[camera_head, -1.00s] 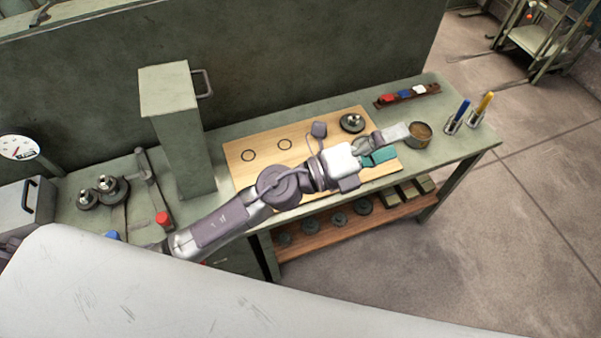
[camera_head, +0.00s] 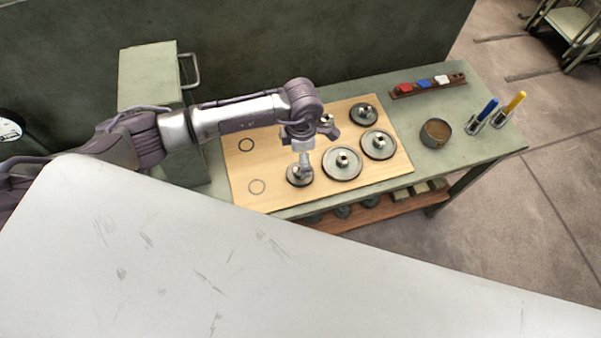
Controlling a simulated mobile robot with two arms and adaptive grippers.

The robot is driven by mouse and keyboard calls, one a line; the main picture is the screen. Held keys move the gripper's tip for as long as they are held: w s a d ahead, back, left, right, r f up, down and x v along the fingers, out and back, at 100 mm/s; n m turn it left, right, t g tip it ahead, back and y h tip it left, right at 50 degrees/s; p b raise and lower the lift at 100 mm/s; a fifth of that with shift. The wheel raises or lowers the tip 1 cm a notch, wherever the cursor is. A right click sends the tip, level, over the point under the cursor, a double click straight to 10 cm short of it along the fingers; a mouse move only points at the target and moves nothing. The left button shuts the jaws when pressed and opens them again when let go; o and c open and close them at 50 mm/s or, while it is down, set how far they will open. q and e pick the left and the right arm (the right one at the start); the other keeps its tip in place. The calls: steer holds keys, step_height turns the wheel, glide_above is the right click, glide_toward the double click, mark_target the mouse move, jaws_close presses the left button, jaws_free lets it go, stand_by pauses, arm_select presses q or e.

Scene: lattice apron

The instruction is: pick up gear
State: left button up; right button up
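My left gripper (camera_head: 304,164) reaches in from the left and points down over a small dark gear (camera_head: 296,181) at the front of the wooden board (camera_head: 232,172). Its fingertips are at the gear's silver hub; whether they grip it is too small to tell. A large gear (camera_head: 341,171) lies just right of it. Another large gear (camera_head: 378,153) and a smaller gear (camera_head: 364,120) lie farther right and back. One more gear hub (camera_head: 327,120) shows partly behind my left gripper. My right gripper is not in view.
Two black ring outlines, at the back (camera_head: 246,145) and front (camera_head: 257,187), mark the board's bare left part. A tall green cabinet (camera_head: 150,75) stands at left. A round tin (camera_head: 435,133), a block rack (camera_head: 428,87) and two pen holders stand at right.

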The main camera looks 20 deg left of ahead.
arm_select(q)
step_height(320, 180, down, 5)
steer(key=shift+w+r+b, duration=0.15)
steer(key=shift+b, duration=0.95)
steer(key=f, duration=0.1)
steer(key=f+b, duration=0.1)
steer(key=f, duration=0.1)
steer(key=shift+w+a+b, duration=0.1)
steer(key=shift+w+b, duration=0.1)
steer(key=shift+b, duration=0.1)
step_height(320, 180, down, 3)
steer(key=shift+a+f+b, duration=0.15)
steer(key=shift+b, duration=0.95)
steer(key=c, duration=1.4)
steer(key=shift+c, duration=1.1)
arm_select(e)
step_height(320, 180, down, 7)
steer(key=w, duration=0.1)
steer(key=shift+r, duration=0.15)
arm_select(q)
steer(key=shift+r, duration=0.25)
